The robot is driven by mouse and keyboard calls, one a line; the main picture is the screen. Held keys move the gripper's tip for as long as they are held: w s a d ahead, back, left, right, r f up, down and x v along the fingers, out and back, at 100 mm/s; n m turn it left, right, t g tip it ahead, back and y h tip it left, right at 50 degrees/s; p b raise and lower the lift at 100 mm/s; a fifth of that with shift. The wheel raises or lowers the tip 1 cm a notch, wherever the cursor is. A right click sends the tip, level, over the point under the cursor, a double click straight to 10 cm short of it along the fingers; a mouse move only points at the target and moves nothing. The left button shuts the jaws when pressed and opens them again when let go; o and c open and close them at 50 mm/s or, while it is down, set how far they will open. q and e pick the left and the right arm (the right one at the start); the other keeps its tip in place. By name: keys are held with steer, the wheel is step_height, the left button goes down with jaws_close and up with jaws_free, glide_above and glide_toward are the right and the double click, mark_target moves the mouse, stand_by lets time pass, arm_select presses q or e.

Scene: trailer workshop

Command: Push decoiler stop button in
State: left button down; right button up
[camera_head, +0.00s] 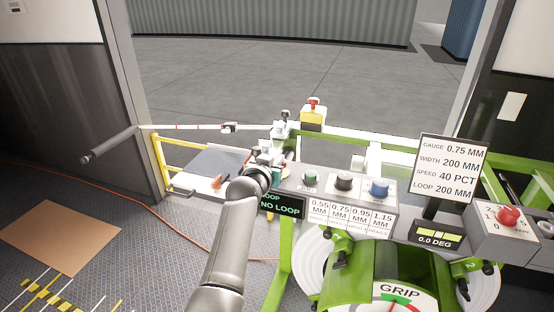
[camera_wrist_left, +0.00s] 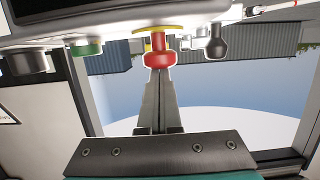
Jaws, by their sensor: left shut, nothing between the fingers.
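The decoiler stop button (camera_wrist_left: 158,52) is a red mushroom head on a yellow collar at the top middle of the left wrist view. In that view my left gripper (camera_wrist_left: 158,77) is shut and empty. Its fingertips line up with the red head and overlap its lower edge; I cannot tell whether they touch it. In the head view my left gripper (camera_head: 270,162) is at the left end of the control panel (camera_head: 330,205). It and the wrist largely hide the stop button there. My right gripper is not in view.
Beside the stop button sit a green button (camera_head: 310,178), a black knob (camera_head: 344,181) and a blue button (camera_head: 379,188). Another red button on a yellow box (camera_head: 313,113) stands farther back. A red knob (camera_head: 508,215) is at far right. Open floor (camera_head: 260,80) lies beyond.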

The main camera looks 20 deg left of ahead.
arm_select(q)
steer(key=shift+f, duration=0.8)
steer(key=shift+s+f, duration=0.1)
steer(key=shift+s, duration=0.05)
steer(key=shift+f, duration=0.1)
step_height(320, 180, up, 6)
steer(key=p, duration=0.4)
steer(key=shift+f, duration=0.15)
steer(key=v, duration=0.9)
steer(key=shift+s, duration=0.4)
steer(key=shift+f, duration=0.2)
